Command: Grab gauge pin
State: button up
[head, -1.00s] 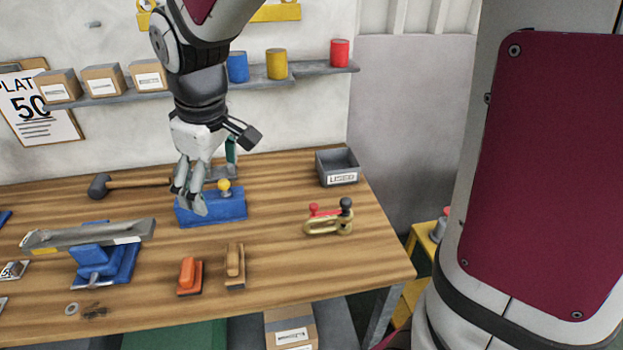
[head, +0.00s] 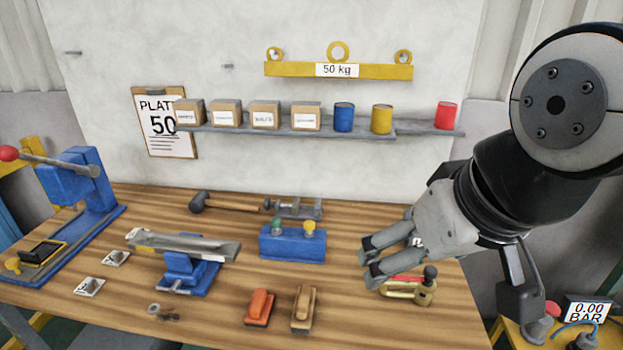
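A blue block (head: 292,245) stands on the bench with two knob-headed pins upright in its top. One has a green head (head: 277,222) and the other a yellow head (head: 309,226). I cannot tell which is called the gauge pin. My gripper (head: 368,258) is to the right of the block, over the bench's right part. Its two fingers point left and are apart, with nothing seen between them. It partly hides a grey bin behind it.
A gold toggle clamp (head: 408,292) with a red grip is just below my gripper. A grey vise-like tool (head: 300,207) and a mallet (head: 235,203) lie behind the block. Two small sanding blocks, orange (head: 260,307) and tan (head: 304,308), sit in front.

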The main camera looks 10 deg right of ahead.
aim_at(275, 223)
jog(key=i+j+z, duration=0.15)
jog(key=j, duration=0.35)
jog(key=i+j+z, duration=0.2)
jog(key=j, duration=0.3)
jog(key=j+z, duration=0.15)
jog(key=j, duration=0.35)
jog(key=i+j+z, duration=0.15)
jog(key=j, duration=0.4)
